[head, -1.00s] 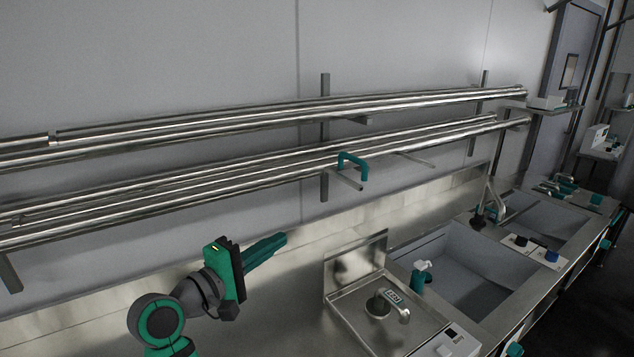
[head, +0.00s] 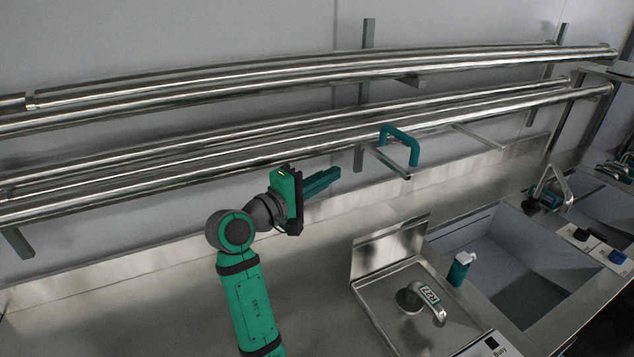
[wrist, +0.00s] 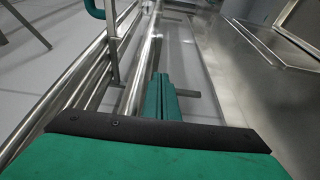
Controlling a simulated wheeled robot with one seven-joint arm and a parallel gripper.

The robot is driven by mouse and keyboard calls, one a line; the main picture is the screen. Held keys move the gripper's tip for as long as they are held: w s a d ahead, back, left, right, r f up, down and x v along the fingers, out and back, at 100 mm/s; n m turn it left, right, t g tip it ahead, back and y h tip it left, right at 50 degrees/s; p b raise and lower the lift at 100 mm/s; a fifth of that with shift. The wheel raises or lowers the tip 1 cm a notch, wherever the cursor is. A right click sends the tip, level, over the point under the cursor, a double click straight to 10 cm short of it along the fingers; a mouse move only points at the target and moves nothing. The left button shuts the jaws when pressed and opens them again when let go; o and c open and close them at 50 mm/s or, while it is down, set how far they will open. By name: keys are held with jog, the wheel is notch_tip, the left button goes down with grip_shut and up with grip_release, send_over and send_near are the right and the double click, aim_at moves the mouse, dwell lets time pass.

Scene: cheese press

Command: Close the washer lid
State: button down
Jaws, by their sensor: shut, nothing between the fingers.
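The washer lid (head: 388,248) is a shiny metal panel standing upright along the back edge of the washer (head: 377,299), so the washer is open. Inside its shallow tray is a metal part with a curved handle and a small display (head: 429,294). My gripper (head: 335,176) is left of the lid and higher, clear of it, with its green fingers together and pointing right. In the wrist view my gripper (wrist: 161,85) shows its fingers closed with nothing between them. A lid-like metal panel (wrist: 301,27) shows at the upper right there.
Steel pipes (head: 250,80) run along the wall behind my arm, with a green handle (head: 400,142) hanging by them. A sink (head: 515,255) with a green bottle (head: 459,270) at its corner lies right of the washer. The counter left of the washer (head: 315,262) is bare.

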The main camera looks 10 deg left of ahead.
jog(key=shift+s+d, duration=0.2)
jog(key=shift+d, duration=2.05)
